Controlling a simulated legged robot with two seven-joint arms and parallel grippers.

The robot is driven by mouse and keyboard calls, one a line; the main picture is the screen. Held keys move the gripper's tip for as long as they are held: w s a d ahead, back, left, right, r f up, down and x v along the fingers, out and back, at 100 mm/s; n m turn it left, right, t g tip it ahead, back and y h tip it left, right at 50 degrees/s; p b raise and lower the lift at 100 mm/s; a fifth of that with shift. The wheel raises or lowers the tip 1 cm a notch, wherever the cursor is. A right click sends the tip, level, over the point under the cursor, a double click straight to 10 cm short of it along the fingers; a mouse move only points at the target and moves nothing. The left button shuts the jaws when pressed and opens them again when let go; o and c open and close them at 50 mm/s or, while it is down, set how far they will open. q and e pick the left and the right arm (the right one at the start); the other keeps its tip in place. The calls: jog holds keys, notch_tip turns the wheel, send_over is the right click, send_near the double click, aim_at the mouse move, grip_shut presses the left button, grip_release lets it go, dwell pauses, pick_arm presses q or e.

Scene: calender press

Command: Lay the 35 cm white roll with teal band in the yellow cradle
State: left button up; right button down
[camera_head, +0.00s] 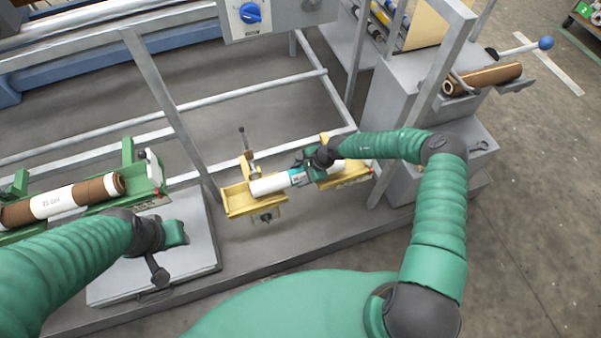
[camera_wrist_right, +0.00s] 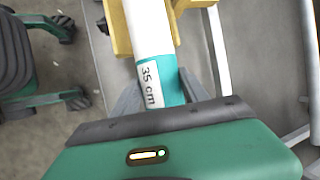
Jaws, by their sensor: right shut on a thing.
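The white roll (camera_head: 270,185) with its teal band (camera_head: 294,177) lies lengthwise over the yellow cradle (camera_head: 240,204) in the head view. My right gripper (camera_head: 301,172) is shut on it around the band. In the right wrist view the roll (camera_wrist_right: 149,25) runs up between the fingers, with a "35 cm" label beside the teal. A yellow cradle part (camera_wrist_right: 118,28) shows next to it. I cannot tell whether the roll rests fully in the cradle. My left gripper (camera_head: 174,233) is over a grey plate, and its fingers do not show clearly.
A green cradle (camera_head: 150,180) at the left holds a brown and white roll (camera_head: 60,203). Another brown roll (camera_head: 488,78) lies on the grey machine at the upper right. Grey frame posts (camera_head: 165,95) rise behind the yellow cradle. A grey plate (camera_head: 110,292) lies at the lower left.

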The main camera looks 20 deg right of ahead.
jog(key=shift+f, duration=0.55)
jog(key=shift+d, duration=0.35)
pick_arm(q)
jog(key=shift+d+f, duration=0.35)
jog(key=shift+f, duration=0.1)
pick_arm(e)
jog(key=shift+a, duration=0.1)
jog(key=shift+a+f+b, duration=0.15)
jog(key=shift+f+b, duration=0.05)
jog(key=shift+b, duration=0.15)
jog(key=c, duration=1)
grip_release()
pick_arm(q)
jog(key=shift+a+f, duration=0.1)
jog(key=shift+f, duration=0.05)
pick_arm(e)
jog(key=o, duration=0.5)
jog(key=shift+f, duration=0.1)
pick_arm(q)
jog(key=shift+a, duration=0.1)
